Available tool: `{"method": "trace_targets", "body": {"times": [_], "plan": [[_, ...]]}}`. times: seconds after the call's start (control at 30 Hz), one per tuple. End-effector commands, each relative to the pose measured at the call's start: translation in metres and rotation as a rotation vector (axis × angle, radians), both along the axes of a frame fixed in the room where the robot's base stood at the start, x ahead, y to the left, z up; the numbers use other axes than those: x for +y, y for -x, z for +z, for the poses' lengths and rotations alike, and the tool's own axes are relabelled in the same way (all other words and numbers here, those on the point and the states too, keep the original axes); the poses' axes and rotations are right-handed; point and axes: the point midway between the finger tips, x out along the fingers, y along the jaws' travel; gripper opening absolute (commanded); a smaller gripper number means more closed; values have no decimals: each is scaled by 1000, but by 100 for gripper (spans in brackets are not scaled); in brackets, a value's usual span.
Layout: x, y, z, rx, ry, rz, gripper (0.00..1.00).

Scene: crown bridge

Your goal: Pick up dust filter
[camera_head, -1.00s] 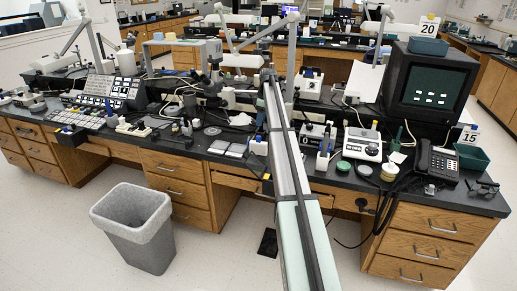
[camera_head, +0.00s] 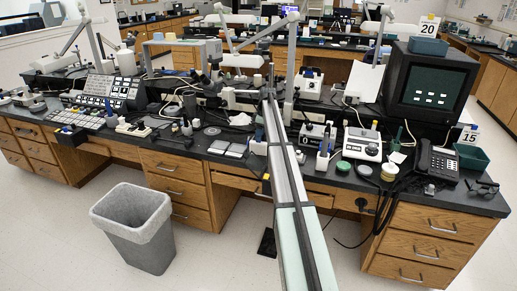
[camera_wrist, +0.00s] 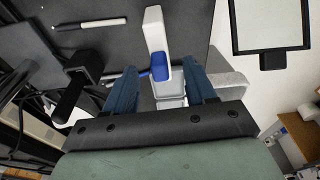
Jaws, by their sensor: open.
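In the wrist view, my gripper (camera_wrist: 160,68) has its two blue fingers apart. A white upright piece with a blue part (camera_wrist: 160,74) and pale grey parts below it shows between the fingers, with a visible gap on each side. I cannot tell for sure whether this is the dust filter, and no other thing is clearly one. In the head view, my arm runs over the dark workbench (camera_head: 225,170), and the fingers cannot be made out.
A pen-like stick (camera_wrist: 92,24) lies on the dark surface in the wrist view. A black-framed white panel (camera_wrist: 268,22) is at the upper right.

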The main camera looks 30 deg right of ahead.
Motion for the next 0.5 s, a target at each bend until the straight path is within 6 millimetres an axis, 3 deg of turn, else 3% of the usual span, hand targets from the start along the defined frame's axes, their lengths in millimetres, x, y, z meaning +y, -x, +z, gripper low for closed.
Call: {"method": "trace_targets", "body": {"times": [0.3,0.5], "plan": [[7,-7,-39,1,-1,-1,55],[8,-8,-43,-1,1,0,55]]}}
